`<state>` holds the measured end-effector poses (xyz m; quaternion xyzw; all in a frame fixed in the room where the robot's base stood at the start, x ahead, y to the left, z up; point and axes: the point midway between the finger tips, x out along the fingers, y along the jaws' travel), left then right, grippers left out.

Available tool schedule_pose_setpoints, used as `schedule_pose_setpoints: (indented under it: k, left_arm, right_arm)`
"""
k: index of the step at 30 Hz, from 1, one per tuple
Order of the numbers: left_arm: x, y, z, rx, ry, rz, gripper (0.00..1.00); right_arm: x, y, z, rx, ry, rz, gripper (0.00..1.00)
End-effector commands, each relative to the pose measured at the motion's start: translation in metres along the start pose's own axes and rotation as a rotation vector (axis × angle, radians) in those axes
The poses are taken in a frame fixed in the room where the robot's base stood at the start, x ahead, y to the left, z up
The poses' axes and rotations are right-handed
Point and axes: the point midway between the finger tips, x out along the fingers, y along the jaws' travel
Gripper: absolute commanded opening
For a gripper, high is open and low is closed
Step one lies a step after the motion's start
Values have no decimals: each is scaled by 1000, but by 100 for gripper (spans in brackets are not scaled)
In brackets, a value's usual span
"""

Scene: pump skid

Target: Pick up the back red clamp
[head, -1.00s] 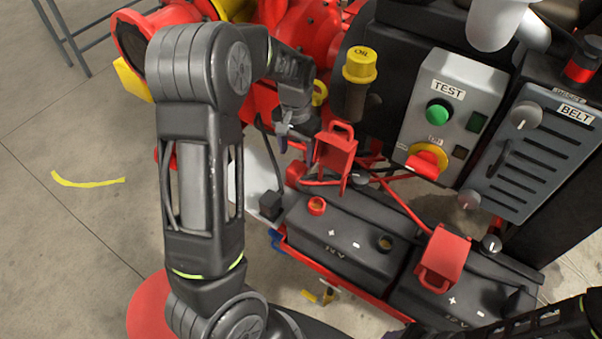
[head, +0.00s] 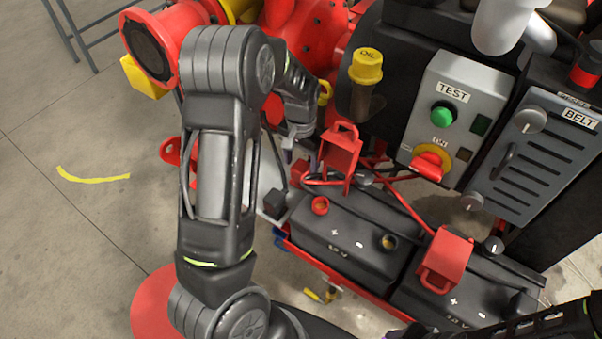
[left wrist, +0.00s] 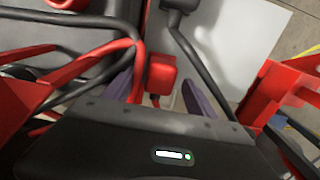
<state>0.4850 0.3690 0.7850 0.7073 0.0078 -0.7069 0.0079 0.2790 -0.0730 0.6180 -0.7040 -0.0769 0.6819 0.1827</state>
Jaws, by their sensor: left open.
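Two red clamps with loop handles show in the head view. The back one (head: 342,155) stands upright behind the near battery's red terminal ring; the other (head: 445,260) is at the front right. My left gripper (head: 299,156) is open, pointing down just left of the back clamp, and not holding it. In the left wrist view its purple fingers (left wrist: 158,92) stand on either side of a small red block (left wrist: 162,72); whether that block belongs to the clamp I cannot tell. Only a purple sliver of what looks like my right gripper shows at the bottom edge.
Two black batteries (head: 345,240) sit in a red tray below the clamps. Red cables (head: 400,195) run beside the back clamp. A yellow-capped oil filler (head: 367,68) and the grey test box (head: 441,120) stand behind. A small black box (head: 273,204) is left of the batteries.

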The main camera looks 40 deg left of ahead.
Motion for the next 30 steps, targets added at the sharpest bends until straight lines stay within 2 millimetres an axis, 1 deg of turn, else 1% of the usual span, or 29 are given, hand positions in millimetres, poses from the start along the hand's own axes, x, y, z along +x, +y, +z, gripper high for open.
schedule_pose_setpoints:
  k: [1, 3, 7, 25, 30]
  left_arm:
    - [7, -1, 1, -1, -6, -1, 65]
    - [18, -1, 1, 1, -5, 0, 65]
    - [30, -1, 1, 0, -2, 0, 65]
    - [31, -1, 0, 0, 0, 0, 65]
    - [31, -1, 0, 0, 0, 0, 52]
  right_arm:
    - [-4, -2, 0, 0, 0, 0, 36]
    - [-4, -2, 0, 0, 0, 0, 36]
    - [-5, -2, 0, 0, 0, 0, 36]
    - [-5, -2, 0, 0, 0, 0, 36]
    - [-5, -2, 0, 0, 0, 0, 36]
